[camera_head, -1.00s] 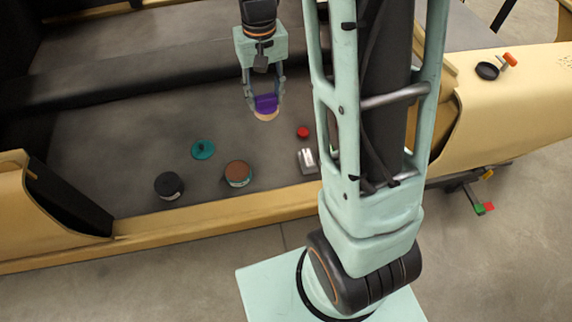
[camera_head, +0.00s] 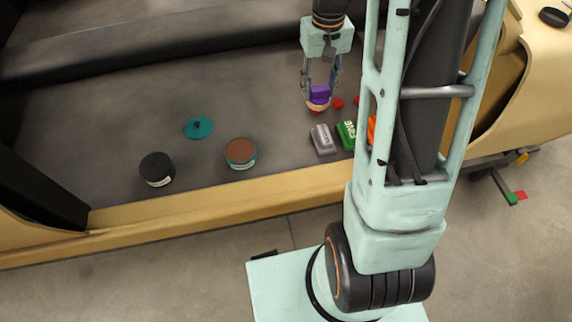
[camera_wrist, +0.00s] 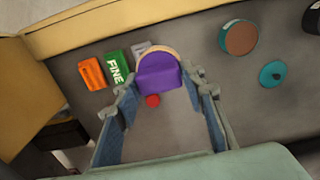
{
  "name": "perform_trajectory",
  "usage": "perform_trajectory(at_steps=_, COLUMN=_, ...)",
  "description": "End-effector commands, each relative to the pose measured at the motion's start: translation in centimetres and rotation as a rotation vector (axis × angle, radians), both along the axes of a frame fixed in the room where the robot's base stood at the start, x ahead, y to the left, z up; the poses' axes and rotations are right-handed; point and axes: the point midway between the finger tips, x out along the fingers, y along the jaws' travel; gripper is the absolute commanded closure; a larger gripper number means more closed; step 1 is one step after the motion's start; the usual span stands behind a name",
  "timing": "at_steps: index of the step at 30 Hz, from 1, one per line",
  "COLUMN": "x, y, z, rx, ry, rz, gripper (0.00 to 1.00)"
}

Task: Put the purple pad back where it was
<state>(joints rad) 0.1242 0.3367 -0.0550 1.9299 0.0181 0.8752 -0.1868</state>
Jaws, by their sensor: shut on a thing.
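The purple pad (camera_head: 320,93) is held between the fingertips of my gripper (camera_head: 319,88), above the dark floor of the shell. It has a tan rounded edge on its far side, which shows in the wrist view, where the pad (camera_wrist: 158,74) sits between both fingers. My gripper (camera_wrist: 163,88) is shut on the pad. Below and beside it lie a grey block (camera_head: 323,139), a green block marked FINE (camera_head: 346,134) and an orange block (camera_head: 371,129), partly hidden by my arm in the head view. The blocks stand in a row near the yellow sill.
A brown-topped tin (camera_head: 240,153), a black-lidded jar (camera_head: 157,169) and a teal lid (camera_head: 198,128) stand to the left. The yellow sill (camera_head: 200,205) edges the floor.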

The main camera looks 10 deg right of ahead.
Motion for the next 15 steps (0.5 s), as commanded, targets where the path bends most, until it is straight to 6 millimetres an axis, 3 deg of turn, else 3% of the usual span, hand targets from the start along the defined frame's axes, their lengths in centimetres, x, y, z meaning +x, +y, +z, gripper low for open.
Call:
perform_trajectory(at_steps=1, x=0.0, y=-0.6, z=-2.6, rx=0.000, ry=0.000, rz=-0.002, gripper=0.85)
perform_trajectory(at_steps=9, x=0.0, y=-3.1, z=-9.3, rx=-0.001, ry=0.000, rz=-0.002, gripper=0.85)
perform_trajectory(at_steps=15, x=-0.1, y=-4.7, z=-13.2, rx=-0.002, ry=0.000, rz=-0.001, gripper=0.85)
